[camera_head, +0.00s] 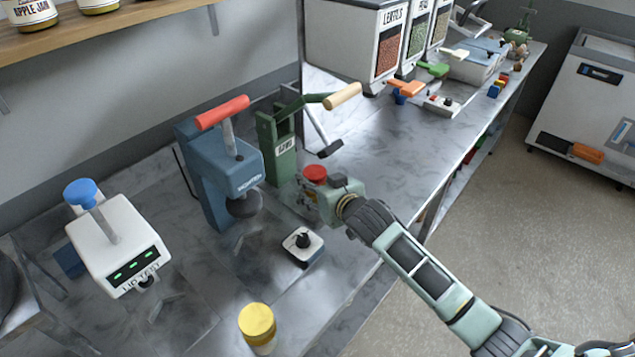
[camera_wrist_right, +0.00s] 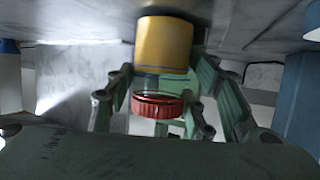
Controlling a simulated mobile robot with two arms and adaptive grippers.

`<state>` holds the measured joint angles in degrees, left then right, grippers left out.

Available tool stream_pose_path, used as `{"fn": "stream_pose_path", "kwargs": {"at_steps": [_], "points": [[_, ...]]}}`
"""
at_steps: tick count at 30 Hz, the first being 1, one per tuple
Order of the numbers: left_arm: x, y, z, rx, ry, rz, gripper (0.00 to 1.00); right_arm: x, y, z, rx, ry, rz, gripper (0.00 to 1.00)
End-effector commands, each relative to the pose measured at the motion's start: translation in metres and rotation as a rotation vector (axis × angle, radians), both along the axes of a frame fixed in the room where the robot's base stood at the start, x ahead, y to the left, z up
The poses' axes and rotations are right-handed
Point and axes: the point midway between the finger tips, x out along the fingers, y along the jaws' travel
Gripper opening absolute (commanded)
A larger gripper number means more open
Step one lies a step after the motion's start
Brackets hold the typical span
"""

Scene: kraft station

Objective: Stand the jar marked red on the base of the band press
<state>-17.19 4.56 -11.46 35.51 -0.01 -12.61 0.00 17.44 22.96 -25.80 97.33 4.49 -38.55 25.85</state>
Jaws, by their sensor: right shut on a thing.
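A jar with a red lid (camera_head: 314,173) is beside the green press (camera_head: 285,146), between it and my right wrist. I cannot read the press's small label clearly. My right gripper (camera_head: 308,196) is shut on this jar; its red lid (camera_wrist_right: 158,103) shows between the green fingers (camera_wrist_right: 160,110) in the right wrist view. Most of the jar's body is hidden, and I cannot tell whether its bottom touches the press base. My left gripper is not in view.
A blue press (camera_head: 215,165) with a red handle stands left of the green one. A small knob box (camera_head: 302,246), a yellow-lidded jar (camera_head: 257,322) and a white lid tester (camera_head: 117,245) stand nearer. Dispensers (camera_head: 350,35) stand behind. A yellow cylinder (camera_wrist_right: 165,45) is above the red lid.

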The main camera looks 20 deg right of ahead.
Motion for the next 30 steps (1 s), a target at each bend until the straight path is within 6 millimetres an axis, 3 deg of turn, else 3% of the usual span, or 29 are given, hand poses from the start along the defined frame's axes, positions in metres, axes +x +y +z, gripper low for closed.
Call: {"fn": "stream_pose_path", "kwargs": {"at_steps": [8,9,15,26,30], "points": [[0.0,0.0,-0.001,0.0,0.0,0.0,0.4,0.0,0.0,0.0,0.001,-0.005,0.001,0.03],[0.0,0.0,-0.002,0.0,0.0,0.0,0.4,0.0,0.0,-0.003,0.0,-0.001,0.0,0.5],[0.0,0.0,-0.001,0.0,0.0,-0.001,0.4,0.0,0.0,-0.002,0.0,-0.001,0.0,0.67],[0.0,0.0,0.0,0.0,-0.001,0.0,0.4,0.0,0.0,0.001,-0.001,-0.002,0.0,0.68],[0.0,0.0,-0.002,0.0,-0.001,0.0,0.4,-0.011,-0.002,0.004,-0.001,-0.001,0.0,0.68]]}}
